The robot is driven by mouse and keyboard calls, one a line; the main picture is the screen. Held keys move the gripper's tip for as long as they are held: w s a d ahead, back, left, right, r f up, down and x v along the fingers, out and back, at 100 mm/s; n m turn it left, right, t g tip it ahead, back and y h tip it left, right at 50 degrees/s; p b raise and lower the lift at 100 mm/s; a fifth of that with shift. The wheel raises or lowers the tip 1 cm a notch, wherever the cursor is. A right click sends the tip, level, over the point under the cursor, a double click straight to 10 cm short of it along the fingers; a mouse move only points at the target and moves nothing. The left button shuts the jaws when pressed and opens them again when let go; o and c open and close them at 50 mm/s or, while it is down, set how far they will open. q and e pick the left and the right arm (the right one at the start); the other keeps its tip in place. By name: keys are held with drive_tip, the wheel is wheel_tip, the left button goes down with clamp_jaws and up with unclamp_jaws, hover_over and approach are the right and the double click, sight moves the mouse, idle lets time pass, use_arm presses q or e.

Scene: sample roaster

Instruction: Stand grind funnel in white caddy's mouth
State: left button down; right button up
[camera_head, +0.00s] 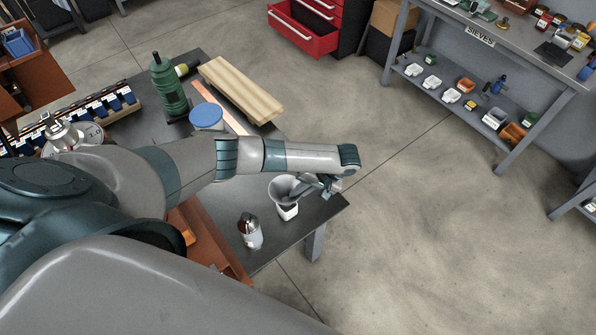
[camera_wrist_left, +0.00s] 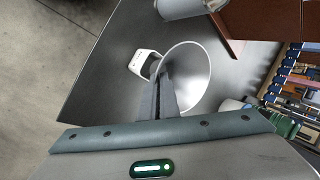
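The grind funnel (camera_head: 283,188) is a grey cone with its wide mouth up, near the table's right corner. The white caddy (camera_head: 288,213) stands on the dark table just below it in the head view. In the left wrist view the funnel (camera_wrist_left: 190,72) covers one side of the white caddy (camera_wrist_left: 137,63). My left gripper (camera_head: 327,186) reaches in from the right of the funnel. Its fingers (camera_wrist_left: 163,92) are close together on the funnel's rim. The funnel's spout is hidden, so I cannot tell whether it is inside the caddy's mouth. My right gripper is not in view.
A silver canister (camera_head: 250,232) stands on the dark table (camera_head: 318,212) left of the caddy. The table's edge is close to the caddy.

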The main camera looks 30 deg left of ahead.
sight(298, 205)
use_arm(q)
drive_tip(key=shift+p, duration=0.55)
idle(0.7)
drive_tip(key=shift+f+b, duration=1.45)
drive_tip(key=shift+f, duration=0.85)
drive_tip(key=shift+r, duration=0.2)
drive_tip(key=shift+r+p, duration=1.05)
drive_tip(key=shift+p, duration=0.35)
drive_tip(key=shift+r+p, duration=0.45)
drive_tip(key=shift+r, duration=0.6)
